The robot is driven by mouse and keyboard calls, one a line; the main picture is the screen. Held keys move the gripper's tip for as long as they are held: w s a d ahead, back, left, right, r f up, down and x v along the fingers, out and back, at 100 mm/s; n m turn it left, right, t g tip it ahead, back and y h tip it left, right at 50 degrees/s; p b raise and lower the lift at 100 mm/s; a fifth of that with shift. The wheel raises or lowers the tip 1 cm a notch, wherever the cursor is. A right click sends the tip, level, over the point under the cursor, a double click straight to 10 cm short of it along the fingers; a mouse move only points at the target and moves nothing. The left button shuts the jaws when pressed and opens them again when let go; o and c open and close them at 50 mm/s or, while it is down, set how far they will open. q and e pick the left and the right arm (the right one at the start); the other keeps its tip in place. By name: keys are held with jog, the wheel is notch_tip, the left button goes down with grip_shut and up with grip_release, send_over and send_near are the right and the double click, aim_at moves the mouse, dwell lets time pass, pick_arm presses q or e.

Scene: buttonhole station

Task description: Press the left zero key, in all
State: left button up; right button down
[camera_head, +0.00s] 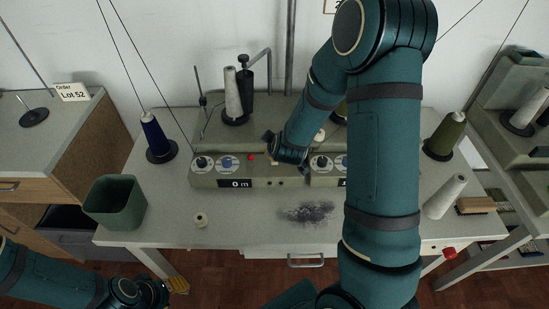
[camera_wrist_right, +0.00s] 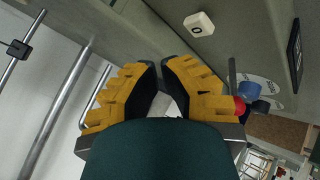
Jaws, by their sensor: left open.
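The left zero key is a white square key with a dark ring (camera_wrist_right: 199,24); the right wrist view shows it on the grey-green machine casing. In the head view, a pale patch (camera_head: 274,162) just below my right gripper may be this key. My right gripper (camera_head: 284,152) hangs over the middle of the console, partly hidden by its own arm. The right wrist view shows its yellow fingers (camera_wrist_right: 160,72) with dark tips together, empty and apart from the key. My left gripper (camera_head: 177,285) is open and empty at the lower left, below the table's front edge.
The left panel has a blue dial (camera_head: 227,163), a red button (camera_head: 251,157) and a "0 m" display (camera_head: 235,184). A green bin (camera_head: 115,203), blue cone (camera_head: 157,137), small spool (camera_head: 201,220) and dark thread tangle (camera_head: 308,213) stand or lie on the table (camera_head: 245,232).

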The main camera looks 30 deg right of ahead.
notch_tip(320, 180, up, 4)
jog(key=p, duration=0.2)
jog(key=shift+f+p, duration=0.2)
jog(key=shift+p, duration=0.2)
dwell(0.4)
